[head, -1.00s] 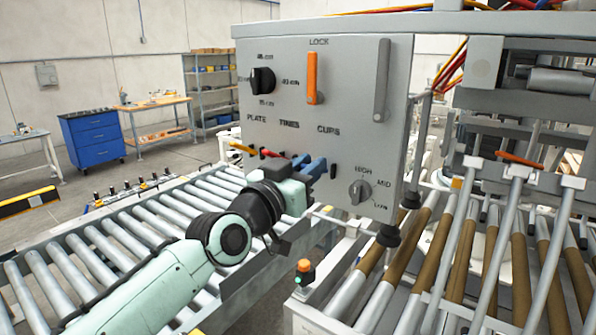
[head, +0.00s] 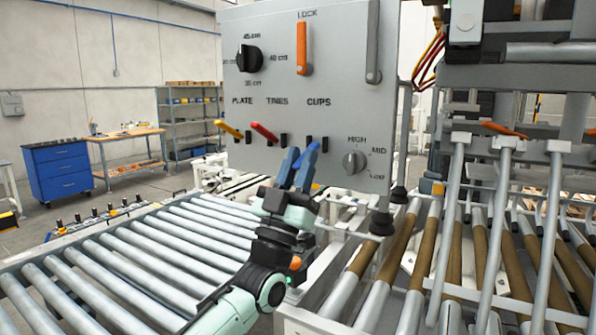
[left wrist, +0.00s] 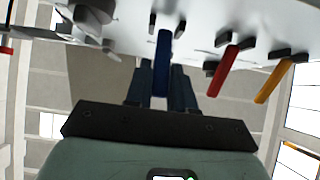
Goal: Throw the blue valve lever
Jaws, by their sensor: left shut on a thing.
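The blue valve lever (head: 313,147) sticks out low on the grey control panel (head: 340,105), under the word CUPS. In the left wrist view the blue lever (left wrist: 162,55) runs between my two dark fingers. My left gripper (head: 299,158) reaches up to it from below and is shut on it; the fingers hide part of the lever in the head view. The red lever (head: 264,132) and the yellow lever (head: 228,129) are to its left, apart from the gripper. My right gripper is not in view.
A grey knob (head: 354,162) sits right of the blue lever. An orange lock handle (head: 301,50) and a black dial (head: 249,58) are higher up. A roller conveyor (head: 130,255) lies below left, and brown and grey rollers (head: 405,245) lie right.

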